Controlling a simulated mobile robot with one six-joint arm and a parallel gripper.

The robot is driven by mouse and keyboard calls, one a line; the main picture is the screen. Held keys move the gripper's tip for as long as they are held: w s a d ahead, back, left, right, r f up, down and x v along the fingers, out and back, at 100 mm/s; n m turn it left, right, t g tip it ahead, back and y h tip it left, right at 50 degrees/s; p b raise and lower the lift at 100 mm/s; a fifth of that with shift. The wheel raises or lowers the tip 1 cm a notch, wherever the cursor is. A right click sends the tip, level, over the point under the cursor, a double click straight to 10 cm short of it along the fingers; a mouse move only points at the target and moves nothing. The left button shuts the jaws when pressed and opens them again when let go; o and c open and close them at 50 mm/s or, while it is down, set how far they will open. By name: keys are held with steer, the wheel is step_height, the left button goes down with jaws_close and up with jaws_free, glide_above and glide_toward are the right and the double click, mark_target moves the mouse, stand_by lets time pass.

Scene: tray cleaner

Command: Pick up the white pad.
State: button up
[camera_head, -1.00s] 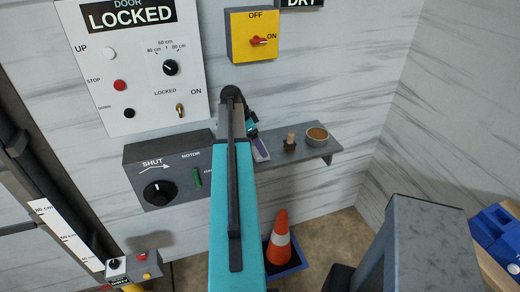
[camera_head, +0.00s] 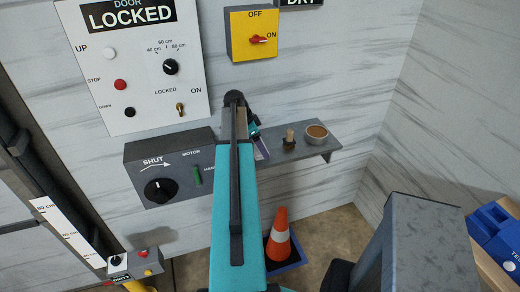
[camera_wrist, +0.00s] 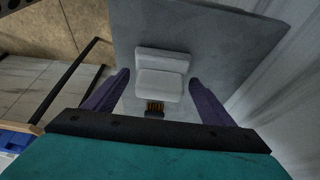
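The white pad (camera_wrist: 160,84) shows in the wrist view as a pale, rounded block with a second pale ridge behind it, over a grey shelf (camera_wrist: 215,45). My gripper (camera_wrist: 158,78) is open, its two purple fingers apart on the left and right of the pad. I see no clear contact between the fingers and the pad. A small brown and dark piece (camera_wrist: 155,107) shows just in front of the pad. In the head view my gripper (camera_head: 260,147) is at the left end of the shelf, largely behind my arm. I cannot make out the pad there.
A wooden-handled dark tool (camera_head: 289,138) and a brown round bowl (camera_head: 316,132) stand on the shelf to the right of my gripper. The grey control box (camera_head: 165,170) is close on the left. An orange cone (camera_head: 280,235) stands below.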

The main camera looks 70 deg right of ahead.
steer(key=c, duration=0.9)
steer(key=shift+o, duration=0.2)
steer(key=shift+r, duration=0.25)
steer(key=shift+r+b, duration=1.05)
steer(key=shift+r, duration=0.25)
steer(key=shift+a+r, duration=0.2)
steer(key=s+a+b, duration=0.2)
steer(key=s+a, duration=0.1)
steer(key=a, duration=0.4)
steer(key=s+a+r+b, duration=0.1)
steer(key=s+a+b, duration=0.2)
steer(key=a, duration=0.4)
steer(key=shift+a+r, duration=0.2)
steer(key=shift+r, duration=0.05)
